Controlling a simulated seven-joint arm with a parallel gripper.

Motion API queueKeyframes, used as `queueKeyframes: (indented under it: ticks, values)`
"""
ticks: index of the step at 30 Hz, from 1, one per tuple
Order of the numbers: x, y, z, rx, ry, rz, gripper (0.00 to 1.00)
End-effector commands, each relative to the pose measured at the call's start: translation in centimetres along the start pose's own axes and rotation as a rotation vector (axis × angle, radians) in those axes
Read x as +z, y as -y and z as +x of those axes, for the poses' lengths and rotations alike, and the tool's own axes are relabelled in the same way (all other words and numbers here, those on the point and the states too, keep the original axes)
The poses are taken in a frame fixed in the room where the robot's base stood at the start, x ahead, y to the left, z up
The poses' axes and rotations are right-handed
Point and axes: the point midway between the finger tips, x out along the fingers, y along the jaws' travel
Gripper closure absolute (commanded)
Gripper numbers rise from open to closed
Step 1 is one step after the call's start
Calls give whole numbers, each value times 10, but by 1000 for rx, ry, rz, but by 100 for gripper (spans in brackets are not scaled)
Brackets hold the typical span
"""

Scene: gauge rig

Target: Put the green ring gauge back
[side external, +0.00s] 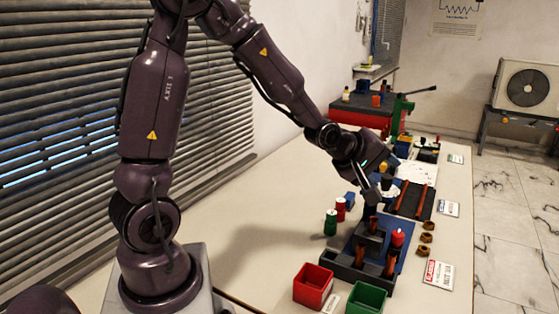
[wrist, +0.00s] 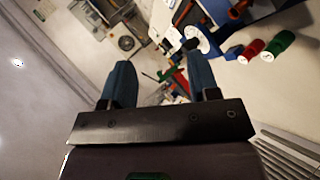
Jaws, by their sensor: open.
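A green cylindrical gauge (side external: 331,223) with a pale top stands upright on the table, left of the dark gauge rig (side external: 345,268). It also shows in the wrist view (wrist: 281,43), at the upper right. I cannot make out a bore in it. My gripper (side external: 371,212) is over the back of the rig, to the right of the green gauge and apart from it. In the wrist view, its two blue fingers (wrist: 162,80) are spread with nothing held between them. The fingers are small and partly merge with the rig in the side view.
A red gauge (side external: 340,209) and a blue one (side external: 350,200) stand behind the green one. Another red piece (side external: 398,237) stands on the rig. A red bin (side external: 313,287) and a green bin (side external: 366,298) sit in front. The table left of the gauges is clear.

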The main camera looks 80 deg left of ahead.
Motion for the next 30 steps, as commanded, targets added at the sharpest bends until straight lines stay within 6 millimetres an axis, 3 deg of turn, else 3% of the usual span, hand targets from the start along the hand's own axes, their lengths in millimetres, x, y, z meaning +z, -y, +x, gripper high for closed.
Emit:
queueKeyframes:
  ticks: [1, 5, 9, 15, 21, 30]
  values:
    - [10, -9, -24, -29, 17, 149, 45]
    - [28, -11, -82, -127, 83, 502, 45]
    - [45, 0, -147, -201, 195, 846, 45]
    - [61, 31, -219, -226, 380, 1209, 45]
    - [67, 49, -248, -216, 484, 1363, 45]
    - [67, 51, -249, -217, 494, 1376, 45]
